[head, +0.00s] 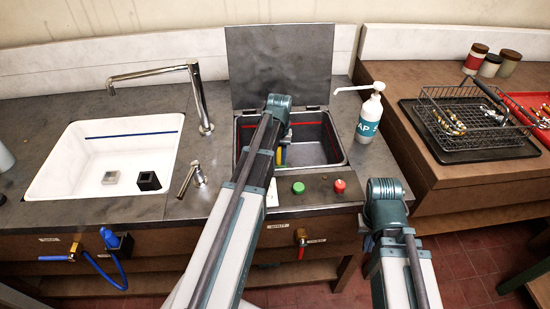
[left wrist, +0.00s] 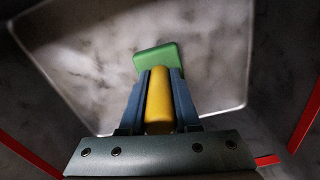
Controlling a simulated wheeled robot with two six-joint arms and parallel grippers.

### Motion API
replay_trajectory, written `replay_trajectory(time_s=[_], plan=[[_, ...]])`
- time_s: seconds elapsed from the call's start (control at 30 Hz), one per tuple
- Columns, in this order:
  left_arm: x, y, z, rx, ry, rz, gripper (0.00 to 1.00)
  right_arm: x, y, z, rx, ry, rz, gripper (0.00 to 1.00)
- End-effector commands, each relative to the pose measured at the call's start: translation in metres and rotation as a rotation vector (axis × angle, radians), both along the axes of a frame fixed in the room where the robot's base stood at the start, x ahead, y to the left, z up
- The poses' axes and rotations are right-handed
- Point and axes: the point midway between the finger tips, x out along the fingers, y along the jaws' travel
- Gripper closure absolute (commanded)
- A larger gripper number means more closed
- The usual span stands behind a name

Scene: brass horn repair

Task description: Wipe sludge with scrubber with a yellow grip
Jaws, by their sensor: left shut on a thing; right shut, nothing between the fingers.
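The scrubber has a yellow grip (left wrist: 158,100) and a green head (left wrist: 155,60). My left gripper (left wrist: 157,108) is shut on the yellow grip, seen in the left wrist view. In the head view my left gripper (head: 284,142) reaches down into the open metal tank (head: 325,152), with a bit of the yellow grip below it. The wrist view shows the tank's grey, blotchy floor (left wrist: 75,60) beyond the green head. I cannot tell sludge from the blotches, nor whether the head touches the floor. My right gripper (head: 367,240) is shut and empty, mostly hidden beside its arm at the counter front.
The tank's lid (head: 280,60) stands raised behind it. A white sink (head: 70,155) with a tap (head: 195,95) is on the left. A pump bottle (head: 369,118) stands right of the tank. Green (head: 298,188) and red (head: 339,186) buttons sit in front. A wire basket (head: 475,122) is farther right.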

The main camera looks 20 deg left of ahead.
Motion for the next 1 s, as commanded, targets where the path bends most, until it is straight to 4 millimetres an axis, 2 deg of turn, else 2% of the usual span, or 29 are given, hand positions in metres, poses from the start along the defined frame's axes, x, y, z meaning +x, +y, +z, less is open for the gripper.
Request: replay_trajectory(time_s=[0.23,0.63,1.0], plan=[[0.012,-0.019,0.001,-0.002,-0.002,-0.002,1.00,0.000,0.000,0.001,0.000,0.000,0.000,1.00],[0.017,-0.027,0.001,-0.001,0.000,0.000,1.00,0.000,0.000,0.001,0.000,0.000,0.000,1.00],[0.031,-0.052,0.000,0.000,0.000,-0.001,1.00,0.000,0.000,0.000,0.000,0.000,0.000,1.00]])
